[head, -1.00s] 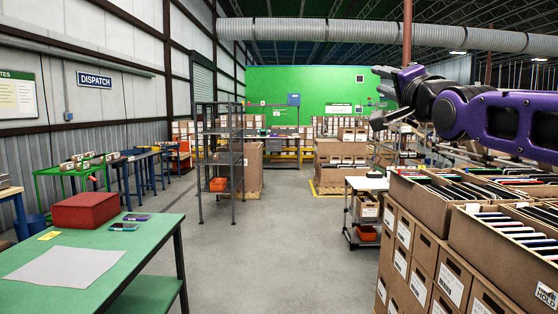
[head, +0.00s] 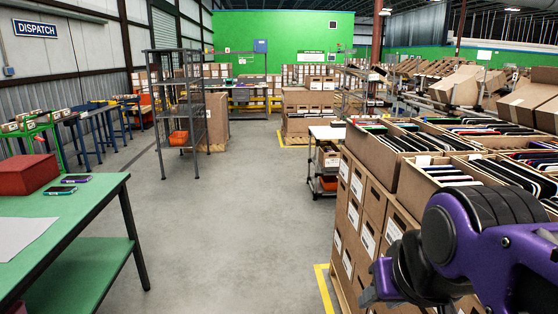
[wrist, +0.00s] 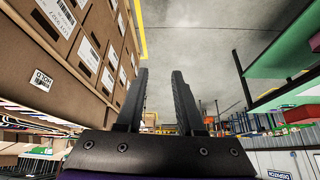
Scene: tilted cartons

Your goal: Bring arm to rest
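My purple and black arm (head: 475,240) reaches in from the lower right of the head view, in front of the stacked cartons. My gripper (head: 372,290) hangs low at its end, partly seen and dark. In the wrist view my gripper (wrist: 160,72) shows two black fingers standing apart with only floor and distant shelving between them. It is open and holds nothing. The carton stack (wrist: 75,45) fills the left of the wrist view, beside the fingers; I see no contact.
Brown cartons (head: 362,205) with open file boxes on top stand at the right. A green table (head: 90,215) with a red box (head: 27,174) is at the left. A grey shelf rack (head: 180,110) and a small cart (head: 326,160) stand further back. The grey floor between is clear.

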